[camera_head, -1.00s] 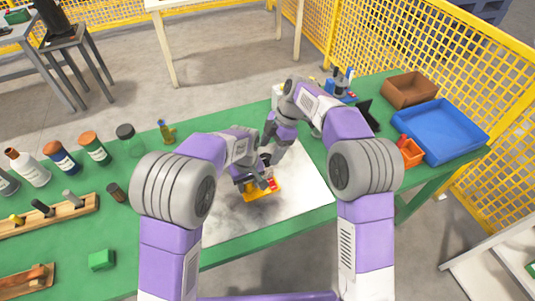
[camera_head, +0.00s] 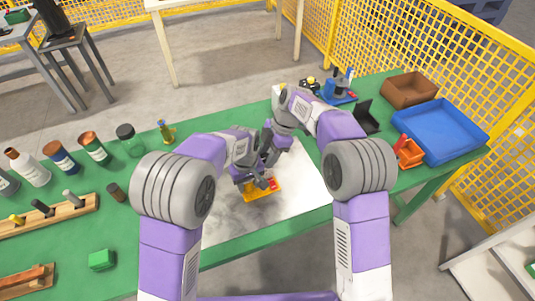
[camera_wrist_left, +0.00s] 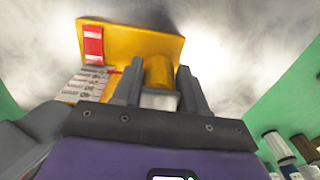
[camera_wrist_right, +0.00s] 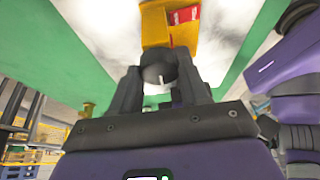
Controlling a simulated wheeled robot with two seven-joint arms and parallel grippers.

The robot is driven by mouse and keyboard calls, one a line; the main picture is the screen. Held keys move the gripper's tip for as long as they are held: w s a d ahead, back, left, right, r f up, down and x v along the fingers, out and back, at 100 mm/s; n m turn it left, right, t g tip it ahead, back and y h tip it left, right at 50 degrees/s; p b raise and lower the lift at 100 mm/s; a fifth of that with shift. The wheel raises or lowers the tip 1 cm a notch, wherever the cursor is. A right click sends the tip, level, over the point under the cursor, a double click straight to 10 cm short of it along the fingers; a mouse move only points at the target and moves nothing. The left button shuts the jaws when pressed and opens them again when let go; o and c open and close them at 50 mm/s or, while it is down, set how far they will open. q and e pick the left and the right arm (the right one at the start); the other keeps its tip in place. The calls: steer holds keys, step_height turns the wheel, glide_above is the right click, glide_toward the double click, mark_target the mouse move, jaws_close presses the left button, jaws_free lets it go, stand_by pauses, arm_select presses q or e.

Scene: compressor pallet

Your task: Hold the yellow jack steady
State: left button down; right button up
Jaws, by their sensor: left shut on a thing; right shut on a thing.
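The yellow jack (camera_head: 262,192) stands on the pale worktop mat, with a red part on it. In the left wrist view, my left gripper (camera_wrist_left: 160,92) is shut on a yellow cylindrical part of the jack (camera_wrist_left: 130,45). My right gripper (camera_wrist_right: 160,88) is shut on a dark grey round piece (camera_wrist_right: 157,66) with a pale tip. The yellow jack (camera_wrist_right: 162,24) shows just beyond that piece in the right wrist view. Whether the piece is joined to the jack is unclear. In the head view both grippers are close together above the jack, partly hiding it.
The pale mat (camera_head: 308,190) lies on the green table (camera_head: 225,257). Several bottles (camera_head: 62,157) and a wooden rack (camera_head: 60,213) stand left. The mat right of the jack is clear.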

steer(key=shift+m+t, duration=0.6)
steer(key=shift+m, duration=1)
steer(key=o, duration=1.1)
steer(key=shift+c, duration=0.2)
steer(key=v, duration=1.2)
steer(key=shift+d, duration=0.15)
